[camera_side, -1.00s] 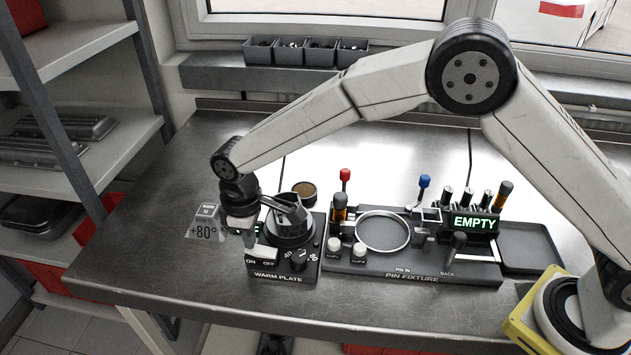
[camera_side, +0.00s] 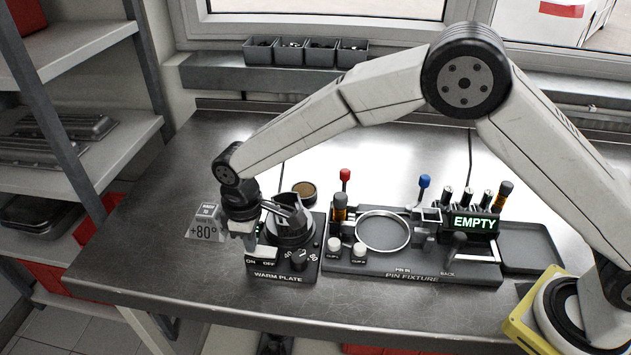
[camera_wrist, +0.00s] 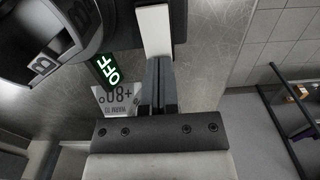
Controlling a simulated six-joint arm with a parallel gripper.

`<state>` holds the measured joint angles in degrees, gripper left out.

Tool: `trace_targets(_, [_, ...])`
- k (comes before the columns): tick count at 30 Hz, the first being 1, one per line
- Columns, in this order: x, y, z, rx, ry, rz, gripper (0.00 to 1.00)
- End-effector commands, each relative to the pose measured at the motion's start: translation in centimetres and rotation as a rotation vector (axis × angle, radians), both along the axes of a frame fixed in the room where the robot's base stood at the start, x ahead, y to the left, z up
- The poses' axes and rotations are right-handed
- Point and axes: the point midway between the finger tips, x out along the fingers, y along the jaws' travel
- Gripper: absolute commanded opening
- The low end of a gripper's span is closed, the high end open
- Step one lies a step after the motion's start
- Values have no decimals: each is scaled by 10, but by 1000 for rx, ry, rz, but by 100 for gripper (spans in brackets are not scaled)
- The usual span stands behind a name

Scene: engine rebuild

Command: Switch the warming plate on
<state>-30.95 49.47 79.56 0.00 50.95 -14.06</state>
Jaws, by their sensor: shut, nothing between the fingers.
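The warming plate (camera_side: 284,272) is a dark unit at the left of the bench, labelled WARM PLATE. Its white rocker switch (camera_side: 262,253) sits at its front left, above ON and OFF marks. The rocker also shows as a white bar in the wrist view (camera_wrist: 153,30). A green display beside it reads OFF (camera_wrist: 107,70). A dial (camera_side: 299,259) sits to its right. My gripper (camera_side: 249,246) is shut and empty, pointing down at the rocker's ON end. The fingertips (camera_wrist: 157,62) meet the rocker's near end in the wrist view; I cannot tell whether they touch.
A dark metal part (camera_side: 287,211) stands on the plate's round top. A card (camera_side: 205,230) reading +80° lies left of it. The pin fixture (camera_side: 430,276), its display reading EMPTY (camera_side: 475,223), stands to the right. A brown-topped round container (camera_side: 304,190) is behind.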

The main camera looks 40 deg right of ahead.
Motion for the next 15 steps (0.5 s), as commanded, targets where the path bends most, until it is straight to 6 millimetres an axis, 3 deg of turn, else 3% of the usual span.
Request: trace_targets(15, [0,0,7,1,-1,0,0])
